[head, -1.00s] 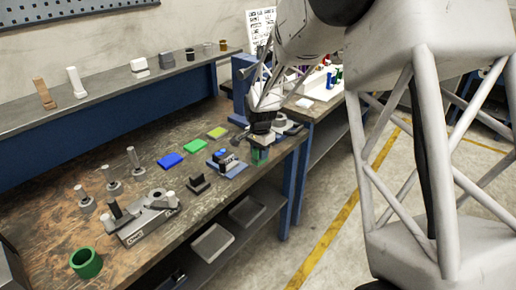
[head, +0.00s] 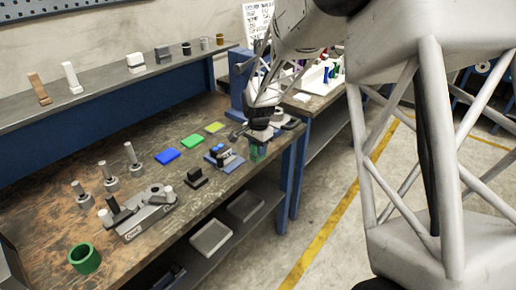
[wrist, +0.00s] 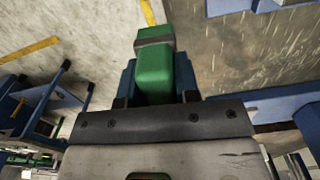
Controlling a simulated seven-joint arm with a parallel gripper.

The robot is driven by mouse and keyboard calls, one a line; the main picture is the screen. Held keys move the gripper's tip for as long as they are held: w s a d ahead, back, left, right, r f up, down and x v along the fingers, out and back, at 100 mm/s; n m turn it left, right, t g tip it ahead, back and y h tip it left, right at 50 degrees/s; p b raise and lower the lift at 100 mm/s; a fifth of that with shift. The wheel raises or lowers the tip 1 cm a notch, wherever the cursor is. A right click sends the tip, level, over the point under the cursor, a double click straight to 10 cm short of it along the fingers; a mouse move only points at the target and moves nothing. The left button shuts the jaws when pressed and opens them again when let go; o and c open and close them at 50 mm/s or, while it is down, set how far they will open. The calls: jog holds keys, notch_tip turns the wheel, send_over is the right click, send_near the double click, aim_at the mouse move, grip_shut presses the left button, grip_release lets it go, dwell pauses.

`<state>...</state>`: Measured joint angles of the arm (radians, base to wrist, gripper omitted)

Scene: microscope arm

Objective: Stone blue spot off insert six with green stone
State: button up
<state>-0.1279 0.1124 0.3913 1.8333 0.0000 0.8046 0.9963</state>
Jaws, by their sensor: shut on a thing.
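My gripper (head: 259,146) is shut on a green stone (wrist: 155,72). In the wrist view the stone is a green block with a grey band across it, between the dark blue fingers. In the head view the stone (head: 258,153) shows below the fingers, near the bench's front right edge. To its left, apart from it, a small fixture (head: 228,164) with a blue base carries grey parts and a bright blue piece (head: 217,149). I cannot make out which insert is number six or a separate blue spot on it.
A shelf (head: 103,92) runs behind.

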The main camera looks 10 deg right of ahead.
jog(key=w+a+r, duration=0.8)
jog(key=w+a, duration=0.2)
jog(key=a, duration=0.2)
jog(key=shift+a+r, duration=0.15)
jog(key=shift+r, duration=0.05)
jog(key=shift+f, duration=0.15)
